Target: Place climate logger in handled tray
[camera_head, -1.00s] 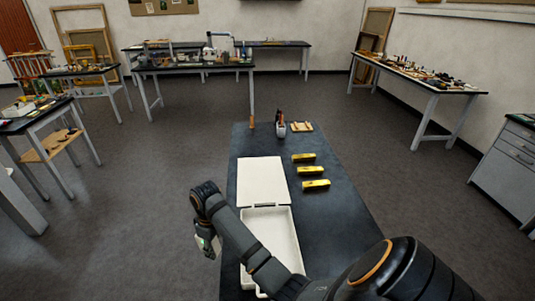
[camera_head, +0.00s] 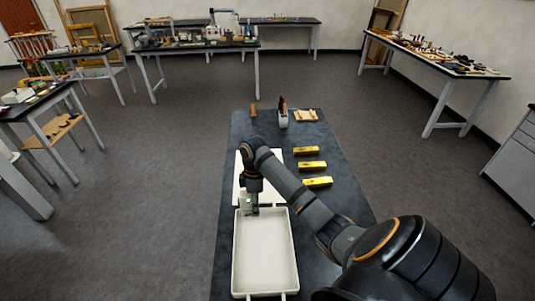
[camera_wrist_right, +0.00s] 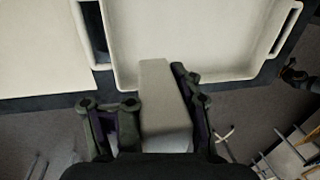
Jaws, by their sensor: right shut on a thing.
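The handled tray (camera_head: 265,262) is a shallow, empty white tray near the front of the dark table. It also shows in the right wrist view (camera_wrist_right: 205,35). My right gripper (camera_head: 251,207) is over the tray's far left corner, beside the flat white panel. In the right wrist view my right gripper (camera_wrist_right: 158,112) is shut on a pale grey block, which I take to be the climate logger (camera_wrist_right: 163,95). The logger's tip overlaps the tray's wall in that view. In the head view the logger (camera_head: 245,201) is small and partly hidden. My left gripper is not in view.
A flat white panel (camera_head: 239,184) lies beyond the tray. Several yellow blocks (camera_head: 312,166) are in a row to the right. A holder with tools (camera_head: 283,117), a small wooden rack (camera_head: 306,116) and a wooden piece (camera_head: 253,110) stand at the far end.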

